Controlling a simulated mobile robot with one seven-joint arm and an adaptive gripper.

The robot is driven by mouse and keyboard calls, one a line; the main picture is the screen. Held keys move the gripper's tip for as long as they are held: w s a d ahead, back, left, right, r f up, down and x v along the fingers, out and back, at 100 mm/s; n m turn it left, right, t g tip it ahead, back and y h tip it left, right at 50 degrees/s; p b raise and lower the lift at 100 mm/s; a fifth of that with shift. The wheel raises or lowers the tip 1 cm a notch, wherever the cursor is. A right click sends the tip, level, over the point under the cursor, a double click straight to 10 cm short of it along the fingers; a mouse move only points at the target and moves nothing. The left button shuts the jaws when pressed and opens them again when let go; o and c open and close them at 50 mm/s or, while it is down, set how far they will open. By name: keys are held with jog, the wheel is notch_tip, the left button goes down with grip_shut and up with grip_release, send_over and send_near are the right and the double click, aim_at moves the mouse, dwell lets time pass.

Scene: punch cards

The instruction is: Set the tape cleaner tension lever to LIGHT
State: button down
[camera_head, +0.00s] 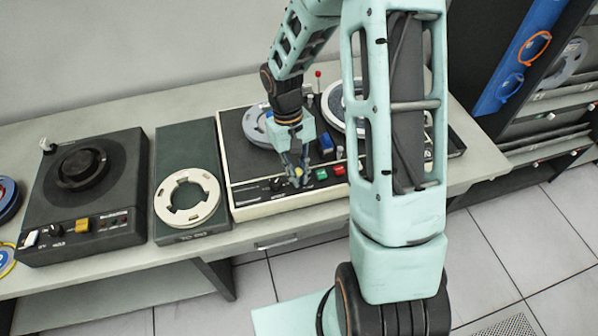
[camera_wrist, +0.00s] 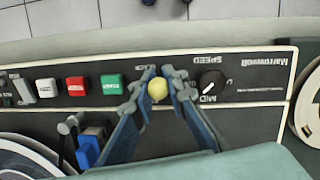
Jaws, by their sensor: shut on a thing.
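The tape cleaner (camera_head: 240,200) is a cream-edged black machine with reels on the bench. A round yellow knob (camera_wrist: 157,90) sits on its front panel, between the red, green and white buttons and the SPEED dial (camera_wrist: 212,82). My gripper (camera_head: 298,176) reaches down to this panel. In the wrist view its two fingers (camera_wrist: 158,80) are shut on the yellow knob, one on each side. The knob looks like the end of a lever, but its shaft and any LIGHT marking are hidden or unreadable.
Left of the green button (camera_wrist: 111,84) are a red button (camera_wrist: 76,86) and a white one (camera_wrist: 46,88). A blue block (camera_wrist: 90,146) stands behind the panel. A pale ring on a green unit (camera_head: 188,198) and a black device (camera_head: 85,195) stand left.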

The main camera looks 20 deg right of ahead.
jog(key=shift+w+g+p, duration=0.4)
jog(key=shift+g, duration=0.6)
jog(key=c, duration=1.9)
grip_release()
jog(key=shift+c, duration=0.2)
jog(key=v, duration=1.2)
